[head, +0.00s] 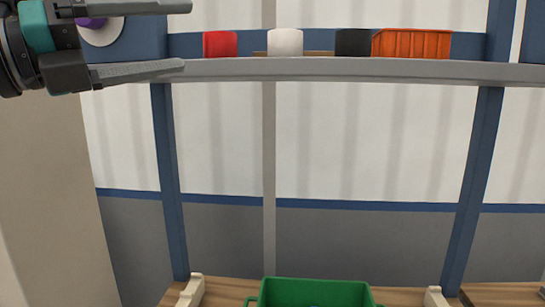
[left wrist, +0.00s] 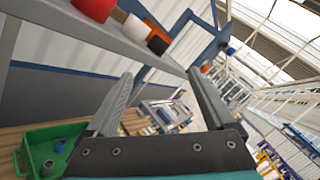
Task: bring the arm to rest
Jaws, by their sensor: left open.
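My left gripper (head: 186,36) is at the upper left of the head view, pointing right at about shelf height. Its two fingers are wide apart with nothing between them. In the left wrist view the open fingers (left wrist: 160,80) also hold nothing. A green bin (head: 314,291) is at the bottom of the head view, cut off by the frame edge. In the left wrist view the green bin (left wrist: 22,150) is at lower left, with small dark blue-grey pipe pieces (left wrist: 60,146) in it. My right gripper is not in view.
A grey shelf (head: 330,70) on blue posts carries a red cylinder (head: 220,44), a white cylinder (head: 285,42), a black cylinder (head: 353,42) and an orange crate (head: 411,44). Below is a wooden table (head: 230,290) with pale brackets (head: 190,291). Space between shelf and table is clear.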

